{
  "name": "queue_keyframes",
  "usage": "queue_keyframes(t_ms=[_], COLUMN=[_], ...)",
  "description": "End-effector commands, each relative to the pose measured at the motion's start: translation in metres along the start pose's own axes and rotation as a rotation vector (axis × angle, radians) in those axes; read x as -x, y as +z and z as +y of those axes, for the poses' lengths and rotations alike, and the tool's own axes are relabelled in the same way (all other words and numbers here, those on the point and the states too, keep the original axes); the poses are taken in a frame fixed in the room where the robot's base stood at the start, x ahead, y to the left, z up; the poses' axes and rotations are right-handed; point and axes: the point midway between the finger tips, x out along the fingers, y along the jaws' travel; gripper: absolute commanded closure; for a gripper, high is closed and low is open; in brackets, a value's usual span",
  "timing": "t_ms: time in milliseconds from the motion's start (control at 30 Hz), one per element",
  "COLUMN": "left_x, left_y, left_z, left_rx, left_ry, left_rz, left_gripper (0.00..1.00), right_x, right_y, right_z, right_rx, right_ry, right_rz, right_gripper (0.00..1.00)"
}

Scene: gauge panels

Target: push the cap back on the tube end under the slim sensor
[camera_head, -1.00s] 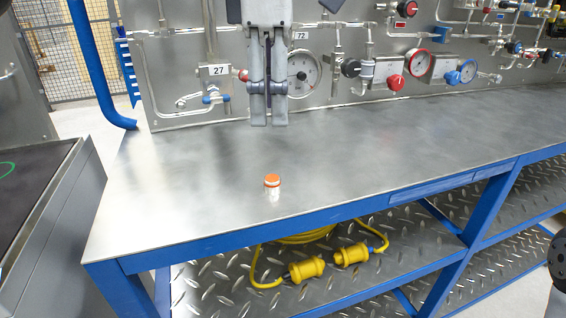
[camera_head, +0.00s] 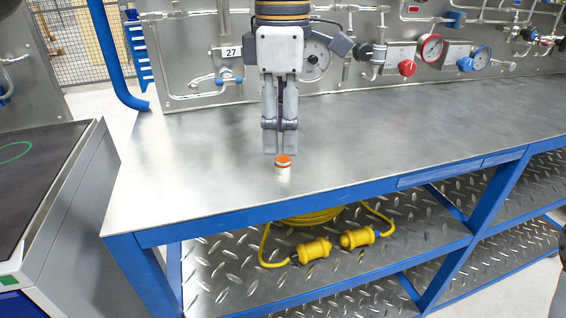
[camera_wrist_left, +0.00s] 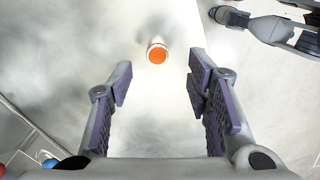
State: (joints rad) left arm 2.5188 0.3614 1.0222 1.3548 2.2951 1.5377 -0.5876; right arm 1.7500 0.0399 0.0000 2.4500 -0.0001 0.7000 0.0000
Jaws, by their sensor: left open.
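A small orange-topped cap (camera_head: 283,166) with a white lower part stands upright on the bench. It also shows as an orange disc with a pale rim in the left wrist view (camera_wrist_left: 157,54). My left gripper (camera_head: 280,151) points down just behind and above the cap in the head view. Its fingers (camera_wrist_left: 160,77) are apart and empty in the left wrist view, and the cap lies beyond the tips, between their lines. I cannot make out the slim sensor or the open tube end; the arm covers part of the panel.
The steel bench top (camera_head: 400,135) is clear around the cap. Behind it stands a panel with pipes, valves and gauges (camera_head: 431,47). Yellow plugs (camera_head: 314,250) lie on the lower shelf. A grey and black jointed part (camera_wrist_left: 268,27), perhaps my right arm, shows in the left wrist view.

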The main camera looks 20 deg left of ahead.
Motion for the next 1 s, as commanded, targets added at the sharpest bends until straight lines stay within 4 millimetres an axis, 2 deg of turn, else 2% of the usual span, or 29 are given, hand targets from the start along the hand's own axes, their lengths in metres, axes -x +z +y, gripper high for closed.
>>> queue_keyframes(t_ms=[67, 300, 400, 767, 967, 1000], left_x=[-0.003, -0.041, -0.050, -0.052, -0.052, -0.052], left_y=[0.000, 0.000, 0.000, 0.001, 0.001, 0.001], left_z=[0.000, 0.003, 0.003, 0.003, 0.003, 0.003], left_rx=[0.000, -0.001, -0.002, -0.001, -0.001, -0.001], left_ry=[-0.001, -0.002, 0.000, 0.000, 0.000, 0.000], left_rz=[0.001, 0.002, 0.001, 0.000, 0.000, 0.000], left_gripper=[0.55, 0.55, 0.55, 0.55, 1.00, 1.00], right_x=[0.000, 0.003, 0.004, 0.003, 0.003, 0.003], right_y=[0.000, -0.002, -0.003, -0.002, -0.002, -0.002], right_z=[0.000, 0.000, 0.000, 0.000, 0.000, 0.000], right_rx=[0.000, 0.000, 0.000, 0.000, 0.000, 0.000], right_ry=[0.000, 0.000, 0.000, 0.000, 0.000, 0.000], right_rz=[0.001, 0.010, 0.012, 0.011, 0.011, 0.011], right_gripper=[0.60, 0.60, 0.60, 0.60, 0.60, 0.60])
